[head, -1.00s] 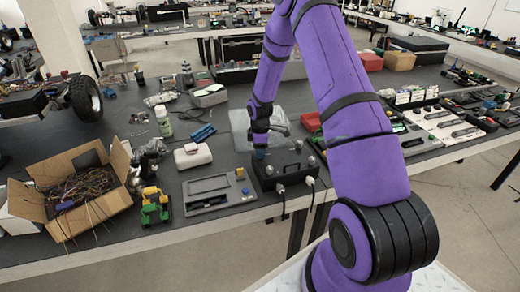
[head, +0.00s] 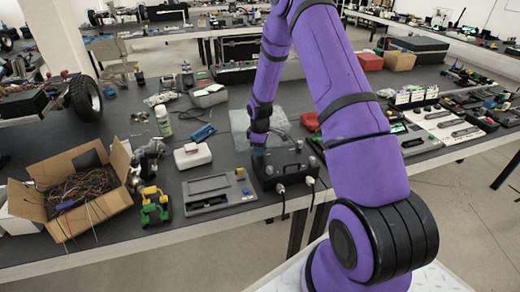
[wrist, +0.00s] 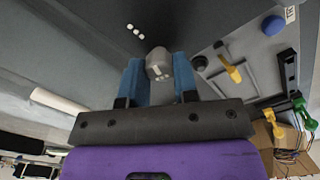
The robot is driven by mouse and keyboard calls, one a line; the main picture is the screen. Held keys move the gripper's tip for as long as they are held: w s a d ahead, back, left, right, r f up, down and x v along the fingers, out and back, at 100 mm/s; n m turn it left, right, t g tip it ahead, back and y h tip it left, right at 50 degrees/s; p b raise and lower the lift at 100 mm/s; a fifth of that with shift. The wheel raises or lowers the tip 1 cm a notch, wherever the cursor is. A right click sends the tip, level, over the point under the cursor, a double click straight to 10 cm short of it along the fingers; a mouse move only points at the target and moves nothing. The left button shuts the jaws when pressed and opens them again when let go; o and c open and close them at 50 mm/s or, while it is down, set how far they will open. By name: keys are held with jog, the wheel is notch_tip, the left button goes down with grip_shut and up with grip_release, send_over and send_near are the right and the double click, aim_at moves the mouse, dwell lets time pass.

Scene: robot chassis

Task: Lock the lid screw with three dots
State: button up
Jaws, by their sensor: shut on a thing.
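The black lidded box (head: 285,172) sits near the front edge of the table in the head view. Its dark lid (wrist: 95,45) fills the upper left of the wrist view and bears three white dots (wrist: 135,31) in a slanted row. Beside the dots is a grey lid screw (wrist: 158,65) with a pale mark on its side. My gripper (wrist: 158,78) has its blue fingers on either side of this screw and is shut on it. In the head view my gripper (head: 259,149) is at the box's far left corner, and the screw is hidden there.
A grey panel (head: 212,190) with a blue knob lies just left of the box. Left of it are a green and yellow toy (head: 155,208) and a cardboard box (head: 85,200) of wires. A clear sheet (head: 240,122) lies behind the box. Cables hang from its front.

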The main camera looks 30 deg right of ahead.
jog(key=m, duration=1.1)
jog(key=shift+d+m, duration=0.1)
jog(key=shift+m, duration=1.8)
jog(key=o, duration=0.9)
jog(key=shift+r, duration=0.1)
notch_tip(320, 180, up, 11)
jog(key=shift+f, duration=0.2)
